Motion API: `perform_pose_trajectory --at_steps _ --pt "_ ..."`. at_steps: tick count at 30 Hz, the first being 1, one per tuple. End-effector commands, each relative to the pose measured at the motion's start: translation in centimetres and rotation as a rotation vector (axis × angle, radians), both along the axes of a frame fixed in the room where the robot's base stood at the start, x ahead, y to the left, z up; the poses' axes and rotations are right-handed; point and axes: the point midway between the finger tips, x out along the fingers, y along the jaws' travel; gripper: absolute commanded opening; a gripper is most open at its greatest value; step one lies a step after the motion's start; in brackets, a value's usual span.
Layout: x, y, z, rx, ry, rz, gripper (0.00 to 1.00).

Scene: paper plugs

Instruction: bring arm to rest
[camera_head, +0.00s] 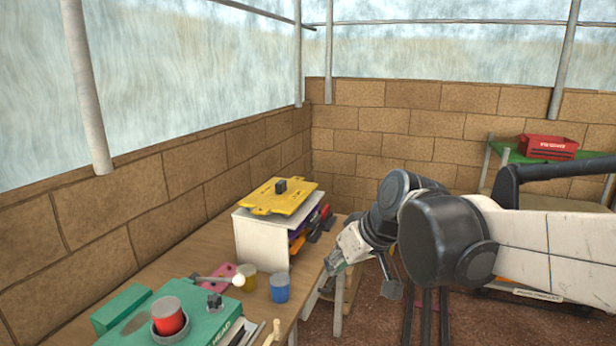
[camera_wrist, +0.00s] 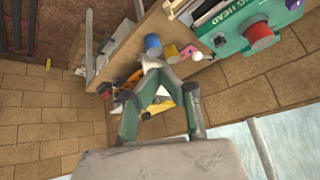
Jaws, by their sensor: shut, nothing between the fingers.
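My gripper (camera_head: 335,262) is at the end of my arm, which reaches in from the right side of the head view. It is in the air by the right edge of the wooden bench (camera_head: 215,235), to the right of the blue cup (camera_head: 280,288). In the wrist view my gripper (camera_wrist: 153,62) has green links and pale fingers that come together, with nothing held between them. The blue cup (camera_wrist: 153,46) shows just beyond the fingertips there. My arm's links hide part of the floor and back wall.
On the bench stand a white box (camera_head: 262,240) with a yellow plate (camera_head: 278,196) on top, a yellow cup (camera_head: 247,278) and a green machine (camera_head: 200,325) bearing a red cup (camera_head: 169,318). A red crate (camera_head: 547,147) sits on a green-topped table at back right.

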Motion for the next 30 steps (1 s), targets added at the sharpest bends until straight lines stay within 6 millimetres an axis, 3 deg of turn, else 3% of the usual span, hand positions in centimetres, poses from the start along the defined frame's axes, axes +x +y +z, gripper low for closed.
perform_pose_trajectory --at_steps 9,18,24,30 --pt "-7.8 -7.0 -0.9 -0.057 0.001 -0.237 0.0" --pt "-14.4 -12.4 -3.2 -0.097 -0.021 -0.446 0.0" --pt "-16.8 -14.2 -4.5 -0.11 -0.034 -0.527 0.0" --pt "-17.3 -14.7 -4.8 -0.114 -0.038 -0.547 0.0"
